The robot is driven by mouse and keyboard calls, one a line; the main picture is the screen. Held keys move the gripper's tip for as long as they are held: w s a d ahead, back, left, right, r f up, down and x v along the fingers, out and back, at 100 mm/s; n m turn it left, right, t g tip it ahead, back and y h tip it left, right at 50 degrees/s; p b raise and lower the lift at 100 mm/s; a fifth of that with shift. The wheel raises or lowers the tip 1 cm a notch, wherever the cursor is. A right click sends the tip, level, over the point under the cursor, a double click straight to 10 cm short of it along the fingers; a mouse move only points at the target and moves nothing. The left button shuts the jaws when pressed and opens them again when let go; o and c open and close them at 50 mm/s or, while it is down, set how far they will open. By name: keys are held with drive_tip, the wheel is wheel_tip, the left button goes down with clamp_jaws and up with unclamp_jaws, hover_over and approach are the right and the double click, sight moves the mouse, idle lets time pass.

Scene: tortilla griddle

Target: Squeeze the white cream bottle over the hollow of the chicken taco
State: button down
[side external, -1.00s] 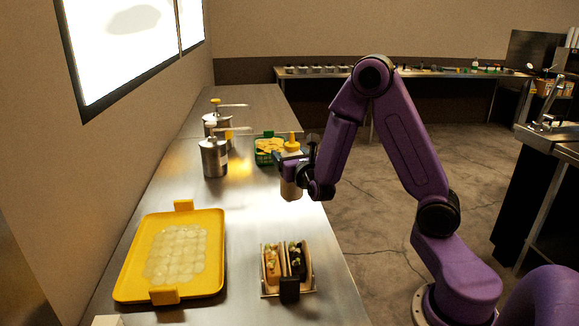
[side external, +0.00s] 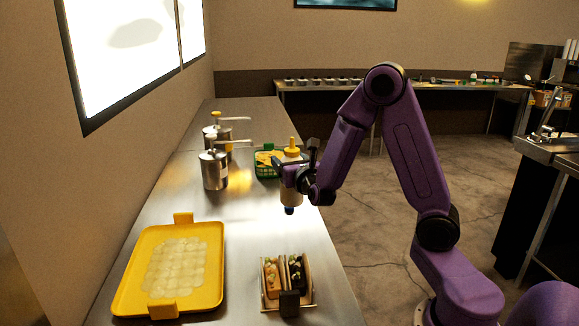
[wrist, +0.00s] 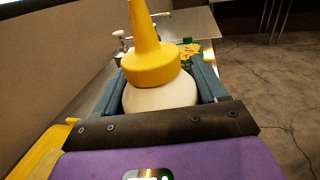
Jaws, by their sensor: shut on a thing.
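My gripper (side external: 293,179) is shut on a white bottle (side external: 291,196) with a yellow nozzle cap (side external: 292,149). The bottle is upright with its nozzle pointing up, and it looks raised above the counter. In the wrist view the white bottle (wrist: 160,95) sits between the two jaws, its yellow cap (wrist: 152,62) in front of the camera. Two tacos stand side by side in a holder (side external: 290,304) nearer the camera: a left taco (side external: 272,279) with light filling and a right taco (side external: 297,272) with dark filling. The bottle is beyond the tacos, not over them.
A yellow tray (side external: 126,290) with pale round pieces lies at left. Two metal pump dispensers (side external: 214,171) and a green basket of chips (side external: 265,165) stand farther back. The counter (side external: 245,235) between tray and tacos is clear.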

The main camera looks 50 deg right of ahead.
sight(291, 153)
wheel_tip(291, 153, up, 4)
drive_tip(key=shift+f, duration=0.2)
drive_tip(key=shift+a+r, duration=0.1)
drive_tip(key=shift+a, duration=0.55)
drive_tip(key=s+a, duration=0.8)
drive_tip(key=a, duration=0.3)
drive_tip(key=s+a, duration=0.7)
drive_tip(key=a, duration=0.4)
drive_tip(key=s+a+f+g+y, duration=0.1)
drive_tip(key=s+f+g+y, duration=0.1)
drive_tip(key=f+g, duration=0.3)
drive_tip(key=s+a+f+g+y, duration=0.2)
drive_tip(key=s+f+g+y, duration=0.1)
drive_tip(key=f+g+y, duration=0.1)
drive_tip(key=s+a+f+g+y, duration=0.1)
drive_tip(key=s+f+g+y, duration=0.1)
drive_tip(key=f+g, duration=0.3)
drive_tip(key=shift+s+a+f+g+y, duration=0.2)
drive_tip(key=shift+a+f+g+y, duration=0.25)
drive_tip(key=shift+y, duration=0.25)
drive_tip(key=c, duration=0.6)
unclamp_jaws()
drive_tip(key=shift+s+f+g, duration=0.1)
drive_tip(key=shift+g, duration=0.15)
clamp_jaws()
